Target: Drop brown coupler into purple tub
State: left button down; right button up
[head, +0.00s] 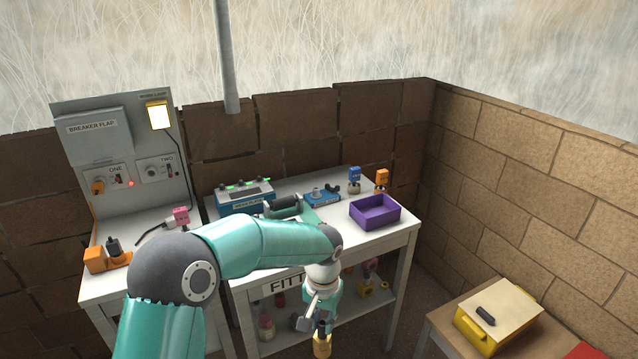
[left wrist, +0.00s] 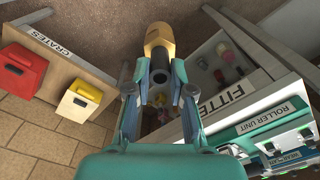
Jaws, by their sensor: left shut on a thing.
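The purple tub (head: 383,221) stands on the right part of the white workbench in the head view, open at the top, and looks empty. My left gripper (head: 318,324) hangs low in front of the bench, below and to the left of the tub. It is shut on the brown coupler (head: 322,345), a tan cylinder that points downward in the head view. In the left wrist view the coupler (left wrist: 158,38) sticks out beyond the fingertips (left wrist: 160,76). My right gripper is in neither view.
The bench (head: 398,238) carries a blue-green unit (head: 245,198), a blue fixture (head: 322,197) and blue and orange plugs at the back. Its lower shelf holds several parts. A yellow crate (head: 478,335) with a dark bar stands at right. A breaker panel (head: 125,150) stands left.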

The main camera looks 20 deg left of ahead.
aim_at(370, 215)
jog(key=i, duration=0.85)
